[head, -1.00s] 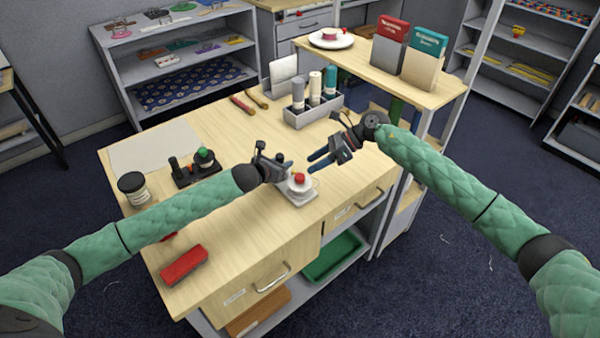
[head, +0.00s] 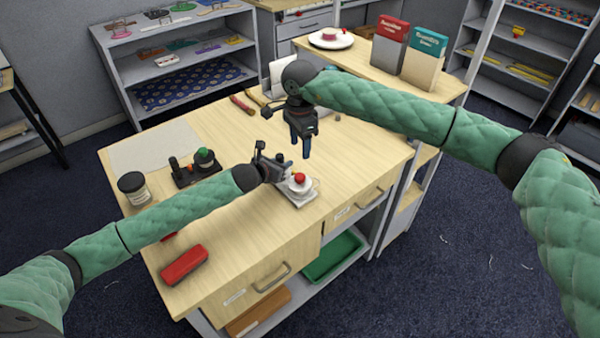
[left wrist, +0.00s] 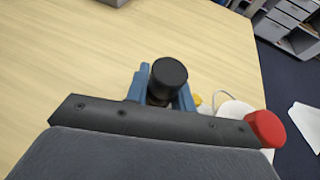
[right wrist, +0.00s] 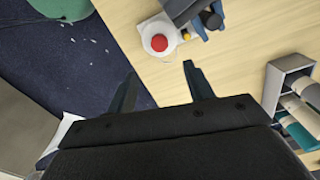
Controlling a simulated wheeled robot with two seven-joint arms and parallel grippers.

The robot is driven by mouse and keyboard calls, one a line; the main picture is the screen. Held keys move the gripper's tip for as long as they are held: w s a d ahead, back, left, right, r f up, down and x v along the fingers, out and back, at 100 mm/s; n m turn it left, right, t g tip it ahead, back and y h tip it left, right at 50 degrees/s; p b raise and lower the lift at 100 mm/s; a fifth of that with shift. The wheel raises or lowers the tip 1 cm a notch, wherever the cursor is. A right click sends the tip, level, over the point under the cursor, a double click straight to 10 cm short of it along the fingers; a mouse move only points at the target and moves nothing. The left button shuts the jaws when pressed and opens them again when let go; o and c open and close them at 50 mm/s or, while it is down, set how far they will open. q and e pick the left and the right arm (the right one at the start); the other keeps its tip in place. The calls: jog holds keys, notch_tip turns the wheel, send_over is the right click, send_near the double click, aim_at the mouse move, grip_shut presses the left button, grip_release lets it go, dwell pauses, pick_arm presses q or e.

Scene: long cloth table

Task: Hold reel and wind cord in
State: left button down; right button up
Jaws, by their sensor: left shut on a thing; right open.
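The reel (head: 300,186) is a white disc with a red knob (head: 300,177) on a pale base near the table's front edge. The disc also shows in the right wrist view (right wrist: 147,36). My left gripper (head: 282,169) is shut on a black, round-topped handle (left wrist: 169,74) beside the reel. A small yellow part (right wrist: 186,35) sits between handle and disc. A thin pale cord (left wrist: 221,95) shows by the disc in the left wrist view; its course is unclear. My right gripper (head: 304,152) is open and empty, pointing down above and behind the reel.
A black device with a green knob (head: 203,155), a dark jar (head: 133,187) and a red block (head: 184,263) are at the table's left. The table middle is clear.

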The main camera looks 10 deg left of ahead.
aim_at(300, 175)
notch_tip(300, 175, down, 12)
jog(key=shift+r, duration=0.15)
dwell(0.3)
jog(key=c, duration=1)
